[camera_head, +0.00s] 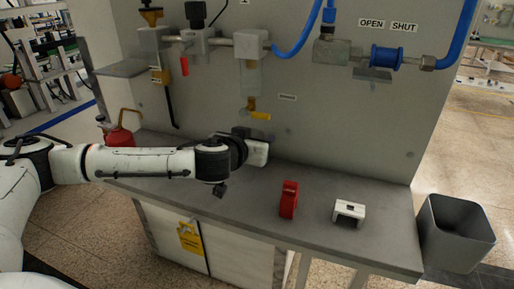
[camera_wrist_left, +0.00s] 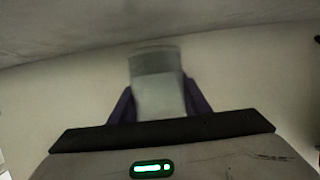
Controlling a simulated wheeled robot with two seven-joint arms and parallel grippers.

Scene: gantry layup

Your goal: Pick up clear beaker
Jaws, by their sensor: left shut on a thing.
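The clear beaker (camera_wrist_left: 157,88) shows in the left wrist view as a pale, see-through shape with a greyer band at its far end. It stands between the two purple fingers of my left gripper (camera_head: 257,150), which is shut on it. In the head view this gripper is over the back of the grey bench, close to the panel and below a small yellow-handled valve (camera_head: 260,115). I cannot make out the beaker clearly in the head view, as the wrist and gripper hide most of that spot. My right gripper is not in view.
On the grey bench (camera_head: 235,205) stand a red clamp-like part (camera_head: 289,199) and a white bracket (camera_head: 349,212). A red oil can (camera_head: 120,137) is at the left end, behind my arm. A grey bin (camera_head: 457,235) stands at the right. Pipes and blue hoses line the panel (camera_head: 330,110).

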